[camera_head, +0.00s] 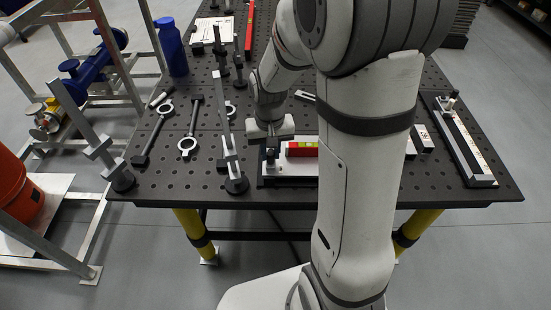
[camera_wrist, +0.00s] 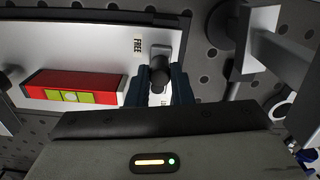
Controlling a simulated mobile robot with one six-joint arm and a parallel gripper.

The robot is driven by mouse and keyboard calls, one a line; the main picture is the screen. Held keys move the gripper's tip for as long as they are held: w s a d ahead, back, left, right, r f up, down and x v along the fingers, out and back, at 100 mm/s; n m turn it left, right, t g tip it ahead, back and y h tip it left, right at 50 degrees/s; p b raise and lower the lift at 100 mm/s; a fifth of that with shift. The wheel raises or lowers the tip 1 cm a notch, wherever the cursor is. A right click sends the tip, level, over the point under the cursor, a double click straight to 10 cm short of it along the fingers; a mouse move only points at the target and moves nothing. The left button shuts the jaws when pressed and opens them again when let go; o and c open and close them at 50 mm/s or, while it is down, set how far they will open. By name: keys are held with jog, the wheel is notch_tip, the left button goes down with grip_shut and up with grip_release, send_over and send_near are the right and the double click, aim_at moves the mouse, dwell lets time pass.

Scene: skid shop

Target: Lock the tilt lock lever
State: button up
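The tilt lock lever (camera_wrist: 160,72) is a dark knob on a pale mount at one end of a white plate (camera_wrist: 85,48). A "FREE" label (camera_wrist: 138,44) is beside it, and another label lies partly hidden between my fingers. My gripper (camera_wrist: 164,92) is at the lever, with one dark finger on each side of the knob. The fingers are apart; whether they touch the knob is unclear. In the head view my gripper (camera_head: 271,134) is directly above the dark lever (camera_head: 271,152) at the plate's left end.
A red level (camera_wrist: 75,88) with a yellow-green vial lies on the plate beside my gripper. A grey upright post (camera_head: 228,135) stands close to the left. Ring-ended tools (camera_head: 188,144) lie further left on the perforated table (camera_head: 430,190). Another long fixture (camera_head: 465,145) is at the right.

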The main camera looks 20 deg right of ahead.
jog(key=shift+a, duration=0.1)
jog(key=shift+c, duration=0.3)
jog(key=shift+w+a, duration=0.15)
jog(key=shift+a, duration=0.1)
jog(key=shift+w+a, duration=0.3)
jog(key=shift+a, duration=0.05)
jog(key=shift+w, duration=0.1)
dwell(0.4)
jog(key=shift+w+a, duration=0.2)
jog(key=shift+a, duration=0.05)
